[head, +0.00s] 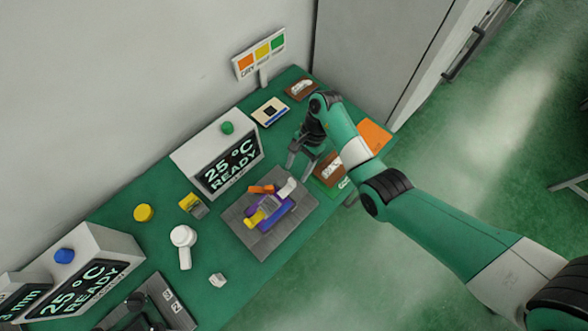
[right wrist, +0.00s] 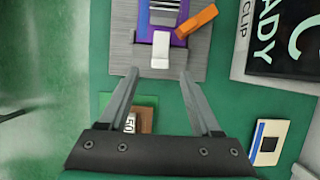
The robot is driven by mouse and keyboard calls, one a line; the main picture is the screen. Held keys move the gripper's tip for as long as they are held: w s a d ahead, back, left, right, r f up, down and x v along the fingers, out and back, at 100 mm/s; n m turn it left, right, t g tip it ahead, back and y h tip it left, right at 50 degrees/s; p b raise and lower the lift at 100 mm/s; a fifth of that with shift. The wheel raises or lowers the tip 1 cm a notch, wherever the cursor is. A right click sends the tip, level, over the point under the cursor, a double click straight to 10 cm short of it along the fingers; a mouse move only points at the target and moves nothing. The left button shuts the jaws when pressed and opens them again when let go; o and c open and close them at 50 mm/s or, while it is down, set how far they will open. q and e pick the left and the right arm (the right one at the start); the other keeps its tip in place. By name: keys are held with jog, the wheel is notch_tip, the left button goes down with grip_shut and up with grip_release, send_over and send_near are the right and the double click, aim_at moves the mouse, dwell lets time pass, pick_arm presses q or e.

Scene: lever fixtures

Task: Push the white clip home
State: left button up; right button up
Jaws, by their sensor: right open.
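The white clip (head: 287,187) sits at the right end of a purple fixture (head: 277,212) on a grey plate (head: 243,226). In the right wrist view the clip (right wrist: 161,50) sticks out from the fixture's near edge, toward my gripper. An orange lever (head: 262,189) stands beside it at an angle, and a yellow part (head: 255,219) is at the fixture's other end. My right gripper (head: 298,160) is open and empty, above and beyond the clip end of the plate. In the wrist view its fingertips (right wrist: 158,73) straddle the clip's line, apart from it. My left gripper is out of view.
A box with a "25 °C READY" display (head: 229,163) stands close behind the plate. Brown-and-green blocks (head: 329,169) lie under my right arm. A white round-headed object (head: 182,237) and a small white cube (head: 217,280) are left of the plate.

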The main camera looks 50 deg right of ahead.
jog(key=p+v, duration=0.1)
jog(key=v, duration=0.5)
jog(key=shift+d+r, duration=0.2)
jog(key=shift+r, duration=0.1)
